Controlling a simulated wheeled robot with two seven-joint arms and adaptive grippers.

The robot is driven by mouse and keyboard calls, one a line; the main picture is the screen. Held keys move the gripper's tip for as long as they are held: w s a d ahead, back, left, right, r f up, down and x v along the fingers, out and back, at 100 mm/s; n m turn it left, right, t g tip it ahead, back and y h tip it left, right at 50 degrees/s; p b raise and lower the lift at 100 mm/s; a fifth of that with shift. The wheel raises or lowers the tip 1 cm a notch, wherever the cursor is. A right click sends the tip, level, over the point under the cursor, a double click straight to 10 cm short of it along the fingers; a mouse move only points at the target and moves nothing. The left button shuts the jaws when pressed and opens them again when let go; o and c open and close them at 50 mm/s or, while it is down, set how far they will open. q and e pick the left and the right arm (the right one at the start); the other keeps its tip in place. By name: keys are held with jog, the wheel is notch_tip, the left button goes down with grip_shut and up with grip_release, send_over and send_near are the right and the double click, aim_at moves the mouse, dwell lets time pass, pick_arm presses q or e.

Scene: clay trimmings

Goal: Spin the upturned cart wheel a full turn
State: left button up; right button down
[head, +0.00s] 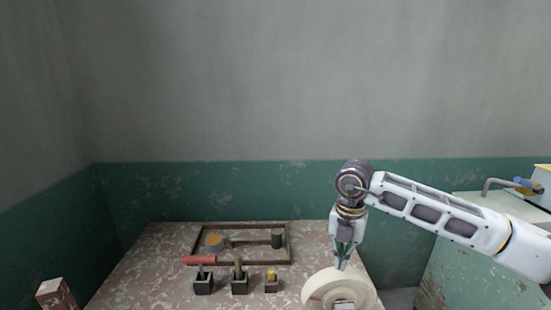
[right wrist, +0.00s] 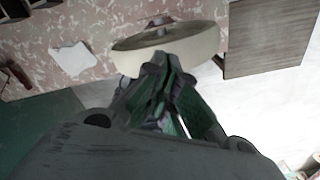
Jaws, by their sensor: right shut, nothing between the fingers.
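The cart wheel (head: 318,284) is a cream disc with a thick rim at the front right of the table, cut off by the bottom edge of the head view. A reddish mark shows on its left face. In the right wrist view the wheel (right wrist: 205,40) stands just beyond my fingertips, with a hub on top. My right gripper (head: 342,264) points down at the wheel's upper rim; its fingers are shut and empty. In the right wrist view the fingertips (right wrist: 168,58) overlap the rim's near side; I cannot tell whether they touch it. My left gripper is not in view.
A framed tray (head: 289,243) with tools lies at the back of the speckled table (head: 150,270). Several small dark holders, one a block (head: 203,286) below a red-handled tool (head: 199,260), stand in front. A green cabinet with a tap (head: 490,184) is at right.

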jog(key=shift+a, duration=0.9)
jog(key=shift+r, duration=0.1)
notch_tip(320, 180, up, 6)
jog(key=p, duration=0.2)
jog(key=shift+p, duration=0.3)
jog(key=shift+s, duration=0.1)
dwell(0.9)
